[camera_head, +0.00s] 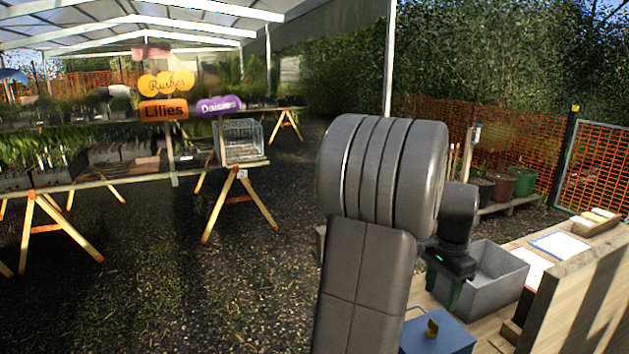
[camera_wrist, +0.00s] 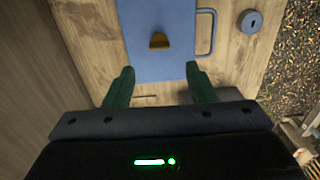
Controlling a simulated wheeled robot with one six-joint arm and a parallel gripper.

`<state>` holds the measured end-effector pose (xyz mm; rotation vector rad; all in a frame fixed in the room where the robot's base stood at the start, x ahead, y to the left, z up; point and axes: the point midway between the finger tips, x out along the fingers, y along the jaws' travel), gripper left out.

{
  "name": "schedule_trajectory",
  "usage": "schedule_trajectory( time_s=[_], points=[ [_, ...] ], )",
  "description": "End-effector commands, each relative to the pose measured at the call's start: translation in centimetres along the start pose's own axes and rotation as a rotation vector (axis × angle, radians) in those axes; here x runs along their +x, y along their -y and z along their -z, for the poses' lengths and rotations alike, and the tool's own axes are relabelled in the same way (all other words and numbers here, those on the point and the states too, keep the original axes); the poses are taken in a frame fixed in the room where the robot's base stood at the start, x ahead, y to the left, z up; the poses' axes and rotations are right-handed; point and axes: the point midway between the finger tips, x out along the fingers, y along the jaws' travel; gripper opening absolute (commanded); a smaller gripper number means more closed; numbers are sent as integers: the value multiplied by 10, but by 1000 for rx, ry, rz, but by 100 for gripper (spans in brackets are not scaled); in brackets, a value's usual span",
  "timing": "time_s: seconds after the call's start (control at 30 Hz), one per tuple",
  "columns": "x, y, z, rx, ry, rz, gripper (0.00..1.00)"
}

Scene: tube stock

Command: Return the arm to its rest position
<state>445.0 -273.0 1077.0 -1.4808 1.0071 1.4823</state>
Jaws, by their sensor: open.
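My gripper (camera_head: 443,288) points down over the wooden bench at the lower right, beside a grey bin. In the wrist view my gripper (camera_wrist: 160,72) has its two green fingers apart, with nothing between them. A blue box (camera_head: 440,338) with a handle and a small brass-coloured piece stands on the bench near the gripper. It also shows in the wrist view (camera_wrist: 158,15), ahead of the fingertips. My arm's large grey links fill the middle of the head view and hide part of the bench.
The open grey bin (camera_head: 497,283) stands on the bench behind the gripper. A wooden board (camera_head: 575,290) rises at the right. Papers (camera_head: 560,245) and a small wooden tray (camera_head: 597,222) lie beyond. A grey round piece (camera_wrist: 250,21) sits near the bench edge.

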Motion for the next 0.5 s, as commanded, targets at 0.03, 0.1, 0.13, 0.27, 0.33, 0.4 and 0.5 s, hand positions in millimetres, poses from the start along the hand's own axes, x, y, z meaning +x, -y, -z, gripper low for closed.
schedule_trajectory(
  time_s=[0.03, 0.1, 0.13, 0.27, 0.33, 0.4, 0.5],
  points=[
    [11, 0, -1, 0, 4, -4, 51],
    [25, 0, -1, 0, 3, -3, 51],
    [31, 0, -1, 0, 4, -4, 51],
    [58, 0, -1, 0, 4, -4, 51],
    [71, -1, -1, 0, 4, -3, 51],
    [86, -1, -1, 0, 4, -3, 51],
    [84, 0, 0, -79, 0, 0, 51]
  ],
)
